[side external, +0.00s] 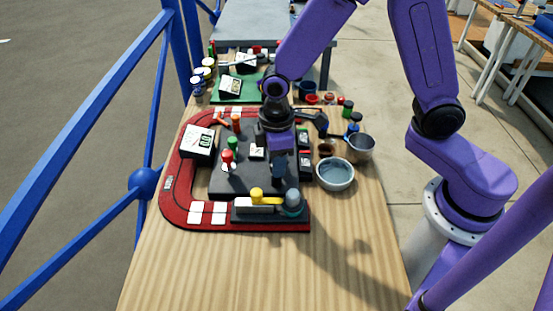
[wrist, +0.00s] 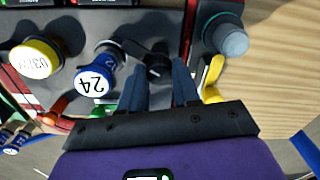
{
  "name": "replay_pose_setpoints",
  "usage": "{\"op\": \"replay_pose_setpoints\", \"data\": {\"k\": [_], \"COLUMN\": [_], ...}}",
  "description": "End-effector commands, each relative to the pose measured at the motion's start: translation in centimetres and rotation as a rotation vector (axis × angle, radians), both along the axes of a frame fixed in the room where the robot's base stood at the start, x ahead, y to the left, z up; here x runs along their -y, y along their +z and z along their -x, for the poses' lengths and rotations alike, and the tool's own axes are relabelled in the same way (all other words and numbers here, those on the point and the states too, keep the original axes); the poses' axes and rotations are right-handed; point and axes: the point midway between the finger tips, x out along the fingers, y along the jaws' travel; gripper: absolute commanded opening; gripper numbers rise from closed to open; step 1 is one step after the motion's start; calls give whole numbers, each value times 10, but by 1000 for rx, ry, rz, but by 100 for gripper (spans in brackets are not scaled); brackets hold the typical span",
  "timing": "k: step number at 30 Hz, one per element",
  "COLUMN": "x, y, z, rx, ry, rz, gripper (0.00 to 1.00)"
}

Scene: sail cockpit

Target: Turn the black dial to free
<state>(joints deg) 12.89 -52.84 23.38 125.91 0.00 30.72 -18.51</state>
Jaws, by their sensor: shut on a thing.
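The black dial (wrist: 155,60) shows in the wrist view between the tips of my gripper (wrist: 160,82), with a black arm of it reaching to the upper left. My gripper is shut on the dial. In the side external view my gripper (side external: 279,168) points down over the right part of the dark panel (side external: 235,180). There the dial is hidden or too small to make out. I cannot read any dial marking, so its setting cannot be told.
A blue knob marked 24 (wrist: 95,82) and a yellow knob (wrist: 38,58) stand left of the dial in the wrist view. A grey-blue knob (wrist: 228,38) and a yellow lever (wrist: 213,80) stand right. A bowl (side external: 335,174) sits beside the panel. The front tabletop is clear.

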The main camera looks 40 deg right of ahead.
Motion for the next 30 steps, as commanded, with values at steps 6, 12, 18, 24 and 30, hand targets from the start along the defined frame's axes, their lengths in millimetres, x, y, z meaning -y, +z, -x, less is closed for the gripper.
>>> {"op": "replay_pose_setpoints", "data": {"k": [6,12,18,24,30], "x": [0,0,0,0,0], "y": [1,1,1,1,1], "z": [0,0,0,0,0], "rx": [0,0,0,0,0], "ry": [-194,-342,-443,-496,-514], "rz": [0,0,0,0,0], "gripper": [1,1,1,1,1]}}
